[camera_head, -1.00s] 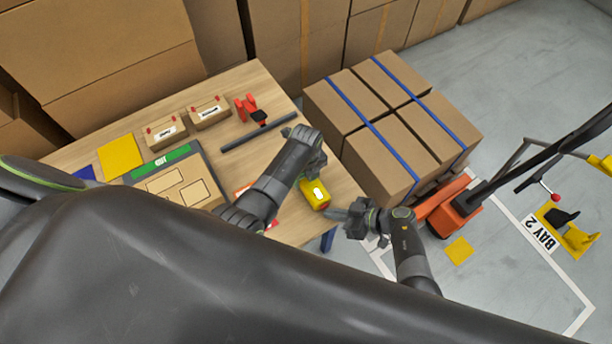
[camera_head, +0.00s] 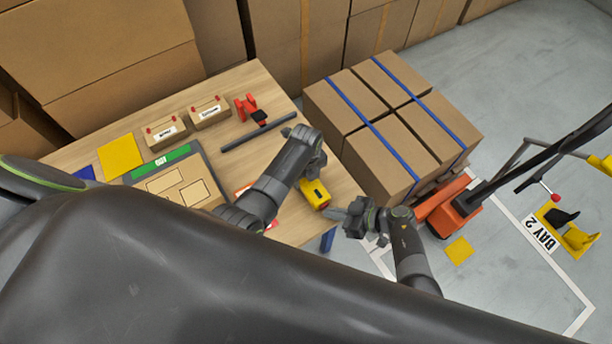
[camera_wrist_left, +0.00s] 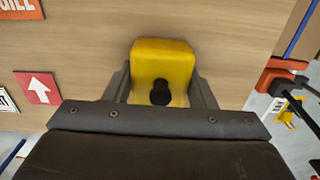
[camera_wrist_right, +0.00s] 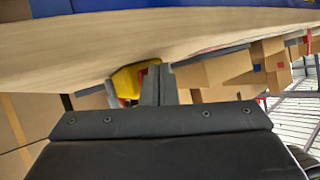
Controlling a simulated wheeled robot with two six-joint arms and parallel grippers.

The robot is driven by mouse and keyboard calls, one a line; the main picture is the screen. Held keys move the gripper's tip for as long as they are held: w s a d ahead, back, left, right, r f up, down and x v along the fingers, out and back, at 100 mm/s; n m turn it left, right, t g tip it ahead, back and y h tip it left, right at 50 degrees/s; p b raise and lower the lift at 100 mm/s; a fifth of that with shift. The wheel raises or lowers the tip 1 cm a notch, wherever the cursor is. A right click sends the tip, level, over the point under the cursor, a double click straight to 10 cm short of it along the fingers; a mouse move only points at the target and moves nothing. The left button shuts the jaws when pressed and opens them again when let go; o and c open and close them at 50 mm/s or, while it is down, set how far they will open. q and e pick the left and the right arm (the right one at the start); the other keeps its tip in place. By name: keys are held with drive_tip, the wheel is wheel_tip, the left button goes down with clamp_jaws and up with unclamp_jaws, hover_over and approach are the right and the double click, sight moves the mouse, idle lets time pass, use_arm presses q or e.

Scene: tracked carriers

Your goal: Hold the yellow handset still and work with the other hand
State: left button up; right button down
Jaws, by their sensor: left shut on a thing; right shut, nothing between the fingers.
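The yellow handset (camera_head: 313,193) is at the right end of the wooden table. My left gripper (camera_head: 317,168) is shut on it; in the left wrist view the handset (camera_wrist_left: 163,62) sits between the two fingers, with a black round part facing the camera. Part of it is hidden by the gripper in the head view. My right gripper (camera_head: 335,213) is shut and empty, just right of and below the handset. In the right wrist view the handset (camera_wrist_right: 126,82) shows behind the closed fingers, with a small red part; I cannot tell whether they touch.
The wooden table (camera_head: 240,80) bears small cartons (camera_head: 208,112), a red tool (camera_head: 250,107), a dark bar (camera_head: 258,132) and a yellow sheet (camera_head: 120,155). Strapped boxes (camera_head: 385,135) stand to the right beside an orange pallet truck (camera_head: 447,212).

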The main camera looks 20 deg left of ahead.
drive_tip(key=shift+s+d, duration=0.4)
drive_tip(key=shift+d, duration=0.1)
drive_tip(key=s+d, duration=0.3)
drive_tip(key=d, duration=0.1)
drive_tip(key=shift+s+d, duration=0.35)
idle(0.3)
use_arm(q)
drive_tip(key=o, duration=1.2)
